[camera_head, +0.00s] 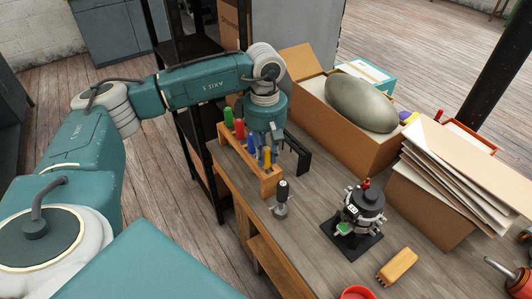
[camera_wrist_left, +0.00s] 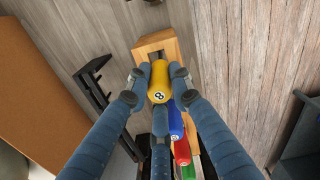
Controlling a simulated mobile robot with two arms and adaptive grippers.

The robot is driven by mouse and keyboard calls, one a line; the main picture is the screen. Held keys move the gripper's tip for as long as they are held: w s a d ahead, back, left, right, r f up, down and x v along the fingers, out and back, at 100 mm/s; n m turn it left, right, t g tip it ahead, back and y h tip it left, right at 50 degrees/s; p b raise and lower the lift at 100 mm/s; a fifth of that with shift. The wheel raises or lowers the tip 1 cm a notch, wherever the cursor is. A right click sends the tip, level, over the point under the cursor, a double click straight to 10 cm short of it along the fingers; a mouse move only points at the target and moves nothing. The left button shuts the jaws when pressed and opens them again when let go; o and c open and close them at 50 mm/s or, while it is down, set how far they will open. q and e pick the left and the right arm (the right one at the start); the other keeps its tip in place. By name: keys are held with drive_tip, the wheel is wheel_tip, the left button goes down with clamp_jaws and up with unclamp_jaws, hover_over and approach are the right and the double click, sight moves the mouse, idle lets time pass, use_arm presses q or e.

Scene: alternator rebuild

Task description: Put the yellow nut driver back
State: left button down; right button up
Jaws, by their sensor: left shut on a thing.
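The yellow nut driver (camera_wrist_left: 159,82), marked 8 on its end, is between the fingers of my left gripper (camera_wrist_left: 160,76), which is shut on it. In the head view the yellow handle (camera_head: 267,157) stands upright at the near end of the wooden rack (camera_head: 267,184), below my left gripper (camera_head: 264,150). Its shaft is hidden, so I cannot tell how deep it sits in the rack. Blue (camera_head: 249,143), red (camera_head: 239,128) and green (camera_head: 228,116) drivers stand in a row in the rack behind it. My right gripper is not in view.
A black bracket (camera_head: 298,154) stands right of the rack. A black-handled tool (camera_head: 282,192) is just in front. An alternator assembly (camera_head: 365,211), a wooden-backed block (camera_head: 397,265) and a red bowl (camera_head: 357,293) are nearer. An open cardboard box (camera_head: 357,143) stands behind.

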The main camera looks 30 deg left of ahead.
use_arm(q)
drive_tip(key=shift+f, duration=0.15)
drive_tip(key=c, duration=1.5)
unclamp_jaws()
drive_tip(key=shift+o, duration=0.2)
wheel_tip(320, 180, up, 12)
drive_tip(key=shift+f, duration=0.15)
wheel_tip(320, 180, up, 4)
drive_tip(key=p, duration=0.3)
drive_tip(key=shift+s+r, duration=0.1)
drive_tip(key=shift+r, duration=0.1)
drive_tip(key=shift+f, duration=0.1)
